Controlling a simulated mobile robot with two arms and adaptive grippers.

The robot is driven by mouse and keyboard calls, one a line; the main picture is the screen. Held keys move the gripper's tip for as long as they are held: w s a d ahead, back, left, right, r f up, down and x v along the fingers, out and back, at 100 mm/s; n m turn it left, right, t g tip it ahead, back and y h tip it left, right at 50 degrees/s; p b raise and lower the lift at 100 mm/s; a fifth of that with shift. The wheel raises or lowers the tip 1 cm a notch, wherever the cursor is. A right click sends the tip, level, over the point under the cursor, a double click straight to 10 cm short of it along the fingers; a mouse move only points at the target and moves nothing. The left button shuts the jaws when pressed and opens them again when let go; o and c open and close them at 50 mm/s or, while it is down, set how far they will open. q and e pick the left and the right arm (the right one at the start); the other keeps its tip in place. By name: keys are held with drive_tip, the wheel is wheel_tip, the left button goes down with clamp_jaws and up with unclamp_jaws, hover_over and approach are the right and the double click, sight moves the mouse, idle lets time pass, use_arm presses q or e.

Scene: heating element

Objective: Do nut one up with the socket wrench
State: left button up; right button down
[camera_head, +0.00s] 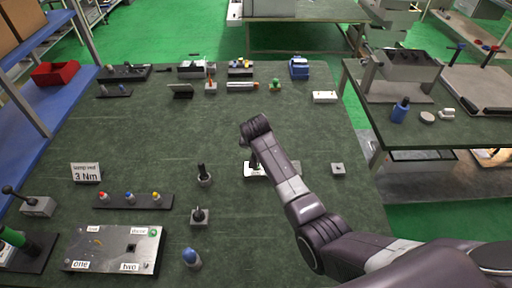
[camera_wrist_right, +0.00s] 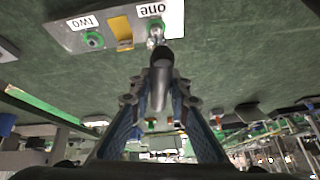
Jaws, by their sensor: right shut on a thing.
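My right gripper (camera_wrist_right: 160,97) is shut on a dark, rounded tool, which I take to be the socket wrench (camera_wrist_right: 160,62). In the head view, my right gripper (camera_head: 252,160) is above a small white-labelled block (camera_head: 257,173), mostly hidden by my arm. My left gripper is not in view.
A sign reading "3 Nm" (camera_head: 87,173) stands at the left. A metal plate (camera_head: 112,250), a rack with coloured tools (camera_head: 119,201) and a black-handled tool (camera_head: 204,174) are left of my arm. Several items line the table's back; the middle is mostly clear.

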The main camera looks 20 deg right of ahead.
drive_tip(key=shift+a, duration=0.1)
drive_tip(key=shift+n, duration=0.3)
drive_tip(key=n, duration=0.1)
drive_tip(key=n+y, duration=0.1)
drive_tip(key=shift+d+n+y, duration=0.2)
drive_tip(key=shift+n+y, duration=0.1)
drive_tip(key=shift+a+n+y, duration=0.1)
drive_tip(key=shift+n+y, duration=0.2)
drive_tip(key=shift+n, duration=0.2)
drive_tip(key=shift+n+y, duration=0.6)
drive_tip(key=shift+n, duration=0.6)
drive_tip(key=shift+n+y, duration=0.4)
drive_tip(key=shift+n, duration=0.2)
